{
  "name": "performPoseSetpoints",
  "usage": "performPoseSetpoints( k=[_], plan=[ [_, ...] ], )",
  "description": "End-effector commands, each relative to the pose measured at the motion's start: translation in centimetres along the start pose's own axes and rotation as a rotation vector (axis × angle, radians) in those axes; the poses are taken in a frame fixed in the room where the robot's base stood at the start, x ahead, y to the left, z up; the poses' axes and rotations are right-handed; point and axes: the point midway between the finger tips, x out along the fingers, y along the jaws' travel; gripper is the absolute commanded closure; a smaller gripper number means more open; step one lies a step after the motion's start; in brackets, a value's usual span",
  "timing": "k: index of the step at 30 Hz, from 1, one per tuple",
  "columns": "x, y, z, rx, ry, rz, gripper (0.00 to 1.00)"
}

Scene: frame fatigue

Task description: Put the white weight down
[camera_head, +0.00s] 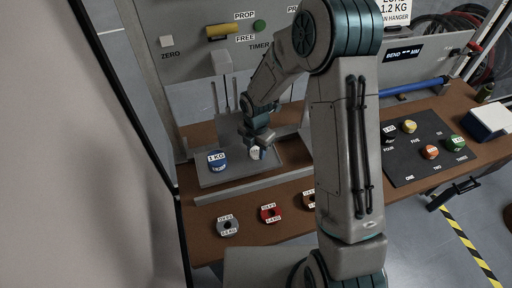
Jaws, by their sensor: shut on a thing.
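My gripper (257,148) reaches down over a grey tray on the bench and is shut on the white weight (255,153). Only a small part of the white weight shows below the gripper; I cannot tell whether it touches the tray (238,173). A blue weight labelled 1 KG (217,161) stands on the tray to the left of my gripper.
Several ring weights, grey (227,226), red (270,214) and brown (309,200), lie along the bench front. A dark mat (402,172) with coloured weights is at right. The panel (205,55) with knobs rises behind. My arm hides the middle.

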Motion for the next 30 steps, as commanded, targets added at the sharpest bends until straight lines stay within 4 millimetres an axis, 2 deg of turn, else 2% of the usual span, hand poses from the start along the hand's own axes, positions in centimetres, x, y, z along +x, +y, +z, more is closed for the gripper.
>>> performPoseSetpoints(
  k=[8,9,11,12,23,26,30],
  plan=[
    [0.3,0.0,0.0,0.001,0.0,0.001,0.91],
    [0.3,0.0,0.0,0.0,0.0,0.001,0.6],
    [0.2,0.0,0.0,0.001,0.0,0.001,0.44],
    [0.2,0.0,0.0,0.001,0.0,0.001,0.41],
    [-0.4,0.0,0.1,0.001,-0.001,0.002,0.41],
    [-1.6,0.1,0.1,0.003,-0.002,0.004,0.41],
    [-4.4,0.1,0.2,0.003,-0.004,0.005,0.41]
  ],
)
